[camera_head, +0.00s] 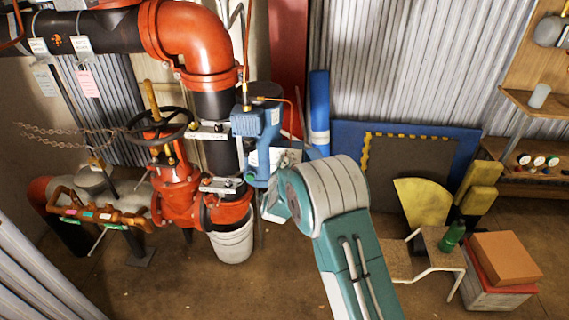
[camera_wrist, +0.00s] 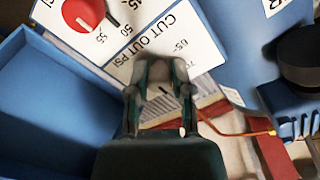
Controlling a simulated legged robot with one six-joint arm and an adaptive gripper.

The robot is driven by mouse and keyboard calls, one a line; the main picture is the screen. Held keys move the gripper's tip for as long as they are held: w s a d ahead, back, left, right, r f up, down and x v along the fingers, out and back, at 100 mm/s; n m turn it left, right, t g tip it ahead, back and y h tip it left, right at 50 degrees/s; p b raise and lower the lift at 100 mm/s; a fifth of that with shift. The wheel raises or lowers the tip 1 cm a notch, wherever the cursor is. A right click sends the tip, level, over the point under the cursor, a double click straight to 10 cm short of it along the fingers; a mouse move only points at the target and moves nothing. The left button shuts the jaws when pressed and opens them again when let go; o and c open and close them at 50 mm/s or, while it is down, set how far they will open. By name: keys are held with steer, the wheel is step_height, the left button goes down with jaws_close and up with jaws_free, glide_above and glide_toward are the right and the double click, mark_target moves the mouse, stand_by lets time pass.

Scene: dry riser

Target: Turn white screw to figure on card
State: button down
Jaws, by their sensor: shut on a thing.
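In the wrist view my gripper (camera_wrist: 162,72) is over the lower part of a white dial panel (camera_wrist: 160,48) printed "CUT OUT PSI". Its fingers are closed around a small pale piece with a dark mark, the white screw (camera_wrist: 164,89), mostly hidden by them. Some scale figures show, including 65, but I cannot tell which one the screw points at. A red knob (camera_wrist: 78,14) sits at upper left with its own figures. In the head view the blue control box (camera_head: 258,130) is on the piping, and my arm hides the gripper. Cards (camera_head: 88,83) hang at left; their writing is unreadable.
In the wrist view a blue open cover (camera_wrist: 50,110) lies at left, a black round part (camera_wrist: 300,55) at right, and an orange wire (camera_wrist: 225,128) below. In the head view red valve piping (camera_head: 178,190) stands left of the box, with a white bucket (camera_head: 232,242) beneath.

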steer(key=c, duration=0.5)
jaws_free()
steer(key=s, duration=1.1)
steer(key=shift+s+a, duration=0.4)
steer(key=shift+r, duration=0.15)
